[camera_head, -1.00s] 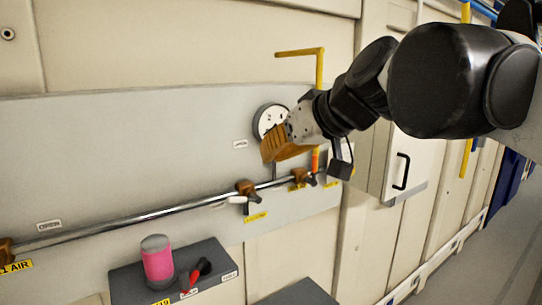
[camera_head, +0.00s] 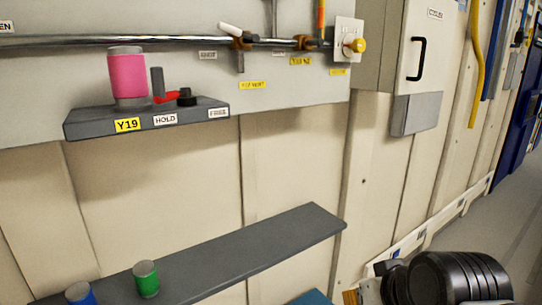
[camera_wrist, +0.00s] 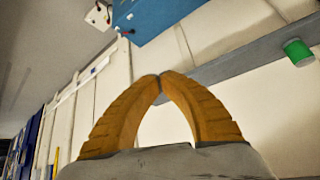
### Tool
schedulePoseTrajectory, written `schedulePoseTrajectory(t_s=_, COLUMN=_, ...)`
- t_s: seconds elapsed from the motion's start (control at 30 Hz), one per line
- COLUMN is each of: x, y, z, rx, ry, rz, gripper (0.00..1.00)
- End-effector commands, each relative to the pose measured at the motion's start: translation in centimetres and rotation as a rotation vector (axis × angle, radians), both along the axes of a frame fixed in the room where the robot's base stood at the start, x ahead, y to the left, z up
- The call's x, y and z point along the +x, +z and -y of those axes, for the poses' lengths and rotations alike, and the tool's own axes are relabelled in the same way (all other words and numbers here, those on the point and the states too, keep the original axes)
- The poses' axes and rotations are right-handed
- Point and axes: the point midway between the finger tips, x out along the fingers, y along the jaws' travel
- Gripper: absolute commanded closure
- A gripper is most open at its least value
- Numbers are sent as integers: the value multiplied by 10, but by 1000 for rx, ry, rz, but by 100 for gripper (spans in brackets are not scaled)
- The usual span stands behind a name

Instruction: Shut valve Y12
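A pipe runs along the wall panel. A valve with a white lever (camera_head: 231,29) sits on it, the lever angled to the upper left, nearly along the pipe. A second brown valve body (camera_head: 305,43) is to its right. Yellow tags (camera_head: 252,85) (camera_head: 300,61) hang below, too small to read surely, so I cannot tell which valve is Y12. My gripper (camera_wrist: 160,76) has its orange fingertips meeting, nothing between them, in the wrist view.
A grey shelf tagged Y19 (camera_head: 127,125) holds a pink cylinder (camera_head: 127,76) and a red-handled part (camera_head: 167,97). A lower shelf (camera_head: 240,245) carries green (camera_head: 147,279) and blue (camera_head: 80,294) cylinders. A yellow knob (camera_head: 357,45) and a cabinet (camera_head: 416,70) are right. A blue box (camera_wrist: 160,18) shows in the wrist view.

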Motion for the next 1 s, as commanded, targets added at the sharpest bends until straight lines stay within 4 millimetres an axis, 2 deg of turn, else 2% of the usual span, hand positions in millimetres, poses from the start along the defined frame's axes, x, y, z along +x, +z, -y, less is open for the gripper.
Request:
schedulePoseTrajectory(t_s=0.03, x=-9, y=-45, z=8, rx=-10, ry=-26, rz=-10, gripper=100)
schedulePoseTrajectory(t_s=0.1, x=-19, y=-78, z=17, rx=-21, ry=-60, rz=-21, gripper=100)
schedulePoseTrajectory(t_s=0.2, x=-30, y=-109, z=26, rx=-33, ry=-95, rz=-33, gripper=100)
schedulePoseTrajectory(t_s=0.3, x=-36, y=-124, z=31, rx=-41, ry=-114, rz=-40, gripper=100)
schedulePoseTrajectory(t_s=0.37, x=-38, y=-127, z=33, rx=-42, ry=-120, rz=-41, gripper=100)
schedulePoseTrajectory(t_s=0.57, x=-36, y=-119, z=32, rx=-36, ry=-125, rz=-43, gripper=100)
schedulePoseTrajectory(t_s=0.67, x=-28, y=-86, z=27, rx=2, ry=-147, rz=-54, gripper=100)
schedulePoseTrajectory(t_s=0.77, x=-10, y=-22, z=15, rx=83, ry=-198, rz=-76, gripper=100)
schedulePoseTrajectory(t_s=0.8, x=-1, y=9, z=10, rx=123, ry=-223, rz=-91, gripper=100)
schedulePoseTrajectory(t_s=0.87, x=13, y=58, z=0, rx=190, ry=-268, rz=-115, gripper=100)
schedulePoseTrajectory(t_s=0.9, x=22, y=90, z=-7, rx=235, ry=-299, rz=-133, gripper=100)
schedulePoseTrajectory(t_s=0.97, x=35, y=136, z=-18, rx=302, ry=-343, rz=-162, gripper=100)
schedulePoseTrajectory(t_s=1.0, x=43, y=166, z=-26, rx=345, ry=-373, rz=-182, gripper=100)
